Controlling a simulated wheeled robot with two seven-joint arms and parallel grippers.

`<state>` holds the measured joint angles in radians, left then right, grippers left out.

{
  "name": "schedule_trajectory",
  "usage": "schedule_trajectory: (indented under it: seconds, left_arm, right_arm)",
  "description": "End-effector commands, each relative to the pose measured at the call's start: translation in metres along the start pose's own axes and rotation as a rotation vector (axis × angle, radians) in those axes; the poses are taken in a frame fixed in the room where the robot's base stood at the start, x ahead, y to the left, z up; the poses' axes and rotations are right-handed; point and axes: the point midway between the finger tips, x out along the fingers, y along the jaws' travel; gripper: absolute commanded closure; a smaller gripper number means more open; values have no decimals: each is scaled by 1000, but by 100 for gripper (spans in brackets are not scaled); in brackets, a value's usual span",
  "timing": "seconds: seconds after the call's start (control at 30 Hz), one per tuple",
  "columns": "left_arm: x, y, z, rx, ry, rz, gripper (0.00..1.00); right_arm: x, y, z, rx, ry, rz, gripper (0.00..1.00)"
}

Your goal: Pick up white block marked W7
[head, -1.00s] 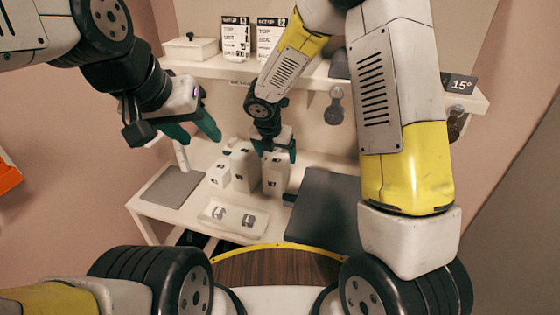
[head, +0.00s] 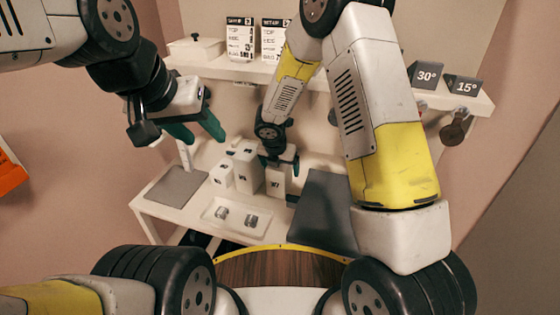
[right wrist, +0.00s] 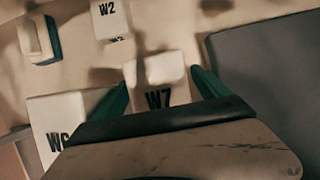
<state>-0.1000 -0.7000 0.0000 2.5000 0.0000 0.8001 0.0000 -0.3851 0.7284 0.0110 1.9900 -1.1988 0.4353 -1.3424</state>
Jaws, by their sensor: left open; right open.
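The white block marked W7 (head: 275,186) stands upright on the white table in the head view. My right gripper (head: 280,162) is over its top, open. In the right wrist view the block W7 (right wrist: 157,75) sits between the two green fingers of my right gripper (right wrist: 160,92), with gaps visible beside it, so it does not look clamped. Its lower part is hidden by the gripper body. My left gripper (head: 195,132) is open and empty, in the air left of the blocks.
White block W6 (right wrist: 55,115) stands close left of W7, and W2 (right wrist: 110,20) is farther back. A dark grey panel (head: 322,205) lies just right of W7. A white tray (head: 236,229) with two metal pieces is in front. A grey mat (head: 175,187) lies at left.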

Motion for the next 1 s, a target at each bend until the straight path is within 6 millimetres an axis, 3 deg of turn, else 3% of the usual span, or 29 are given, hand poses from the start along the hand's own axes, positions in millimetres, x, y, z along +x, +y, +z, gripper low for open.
schedule_trajectory:
  seconds: [0.63, 1.0]
  left_arm:
    - [0, 0, 0, 0, 0, 0, 53]
    - [0, 0, 0, 0, 0, 0, 53]
  right_arm:
    - [4, 0, -2, 0, 0, 0, 15]
    - [4, 0, -2, 0, 0, 0, 85]
